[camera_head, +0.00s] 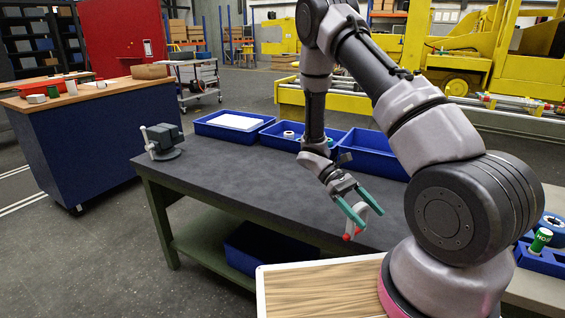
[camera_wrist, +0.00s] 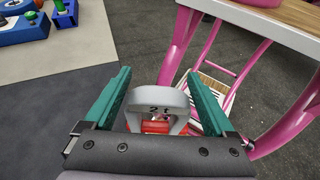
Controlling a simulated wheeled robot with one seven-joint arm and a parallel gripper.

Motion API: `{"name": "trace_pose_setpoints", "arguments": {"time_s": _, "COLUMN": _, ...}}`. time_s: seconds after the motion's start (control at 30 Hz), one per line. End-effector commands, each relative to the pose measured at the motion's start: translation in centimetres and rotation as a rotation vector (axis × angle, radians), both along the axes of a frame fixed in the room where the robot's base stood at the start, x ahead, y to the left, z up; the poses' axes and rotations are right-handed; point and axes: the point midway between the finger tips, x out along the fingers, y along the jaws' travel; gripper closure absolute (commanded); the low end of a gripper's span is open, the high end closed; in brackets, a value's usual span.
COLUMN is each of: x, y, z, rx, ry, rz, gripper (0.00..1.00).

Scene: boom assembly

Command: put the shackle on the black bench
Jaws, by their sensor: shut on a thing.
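The shackle (camera_head: 362,208) is a grey bow with a red pin. My gripper (camera_head: 372,218) is shut on it with its teal fingers, and the red pin end hangs below them. In the wrist view, the shackle (camera_wrist: 158,97) sits between the two fingers (camera_wrist: 158,74) with raised marks on its bow, its lower part hidden by the gripper body. The black bench (camera_head: 245,178) has a dark flat top. My gripper is in the air near the bench's front edge. The exact height above the top cannot be told.
A grey vise (camera_head: 163,142) stands at the bench's left end. Blue trays (camera_head: 228,126) line its back edge. The middle of the bench top is clear. My pink-framed base (camera_wrist: 180,48) stands close to the front edge. A blue cabinet (camera_head: 85,140) is at the left.

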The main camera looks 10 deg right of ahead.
Motion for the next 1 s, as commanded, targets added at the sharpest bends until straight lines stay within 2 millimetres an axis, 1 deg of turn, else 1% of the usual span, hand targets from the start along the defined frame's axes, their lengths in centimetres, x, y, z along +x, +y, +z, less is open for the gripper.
{"name": "trace_pose_setpoints", "arguments": {"time_s": 0.03, "x": -1.0, "y": 1.3, "z": -0.2, "rx": 0.002, "ry": 0.001, "rz": -0.133, "gripper": 1.0}}
{"name": "trace_pose_setpoints", "arguments": {"time_s": 0.07, "x": -1.5, "y": 2.2, "z": -0.3, "rx": 0.001, "ry": 0.0, "rz": -0.215, "gripper": 1.0}}
{"name": "trace_pose_setpoints", "arguments": {"time_s": 0.1, "x": -2.0, "y": 3.6, "z": -0.4, "rx": 0.002, "ry": 0.001, "rz": -0.321, "gripper": 1.0}}
{"name": "trace_pose_setpoints", "arguments": {"time_s": 0.17, "x": -2.4, "y": 5.6, "z": -0.5, "rx": 0.001, "ry": 0.001, "rz": -0.479, "gripper": 1.0}}
{"name": "trace_pose_setpoints", "arguments": {"time_s": 0.2, "x": -2.4, "y": 6.9, "z": -0.5, "rx": 0.001, "ry": 0.001, "rz": -0.582, "gripper": 1.0}}
{"name": "trace_pose_setpoints", "arguments": {"time_s": 0.27, "x": -2.2, "y": 9.0, "z": -0.4, "rx": 0.001, "ry": 0.001, "rz": -0.737, "gripper": 1.0}}
{"name": "trace_pose_setpoints", "arguments": {"time_s": 0.3, "x": -1.8, "y": 10.3, "z": -0.3, "rx": -0.001, "ry": 0.001, "rz": -0.839, "gripper": 1.0}}
{"name": "trace_pose_setpoints", "arguments": {"time_s": 0.37, "x": -0.8, "y": 12.2, "z": -0.2, "rx": 0.0, "ry": -0.001, "rz": -0.993, "gripper": 1.0}}
{"name": "trace_pose_setpoints", "arguments": {"time_s": 0.4, "x": 0.0, "y": 13.4, "z": 0.0, "rx": 0.0, "ry": -0.001, "rz": -1.095, "gripper": 1.0}}
{"name": "trace_pose_setpoints", "arguments": {"time_s": 0.47, "x": 1.6, "y": 15.0, "z": 0.3, "rx": 0.0, "ry": -0.001, "rz": -1.25, "gripper": 1.0}}
{"name": "trace_pose_setpoints", "arguments": {"time_s": 0.53, "x": 3.8, "y": 16.6, "z": 0.7, "rx": -0.001, "ry": -0.001, "rz": -1.43, "gripper": 1.0}}
{"name": "trace_pose_setpoints", "arguments": {"time_s": 0.57, "x": 4.8, "y": 17.1, "z": 0.9, "rx": -0.001, "ry": -0.002, "rz": -1.506, "gripper": 1.0}}
{"name": "trace_pose_setpoints", "arguments": {"time_s": 0.6, "x": 6.3, "y": 17.7, "z": 1.3, "rx": -0.001, "ry": -0.001, "rz": -1.606, "gripper": 1.0}}
{"name": "trace_pose_setpoints", "arguments": {"time_s": 0.67, "x": 8.8, "y": 18.2, "z": 1.7, "rx": -0.002, "ry": -0.002, "rz": -1.755, "gripper": 1.0}}
{"name": "trace_pose_setpoints", "arguments": {"time_s": 0.7, "x": 10.4, "y": 18.4, "z": 2.1, "rx": -0.001, "ry": -0.001, "rz": -1.854, "gripper": 1.0}}
{"name": "trace_pose_setpoints", "arguments": {"time_s": 0.77, "x": 13.1, "y": 18.3, "z": 2.6, "rx": -0.001, "ry": -0.003, "rz": -2.0, "gripper": 1.0}}
{"name": "trace_pose_setpoints", "arguments": {"time_s": 0.8, "x": 14.8, "y": 18.1, "z": 3.0, "rx": -0.002, "ry": -0.002, "rz": -2.094, "gripper": 1.0}}
{"name": "trace_pose_setpoints", "arguments": {"time_s": 0.87, "x": 17.2, "y": 17.5, "z": 3.5, "rx": -0.001, "ry": -0.003, "rz": -2.228, "gripper": 1.0}}
{"name": "trace_pose_setpoints", "arguments": {"time_s": 0.9, "x": 18.8, "y": 16.9, "z": 3.8, "rx": -0.001, "ry": -0.002, "rz": -2.311, "gripper": 1.0}}
{"name": "trace_pose_setpoints", "arguments": {"time_s": 1.0, "x": 22.0, "y": 15.2, "z": 4.5, "rx": -0.001, "ry": -0.003, "rz": -2.49, "gripper": 1.0}}
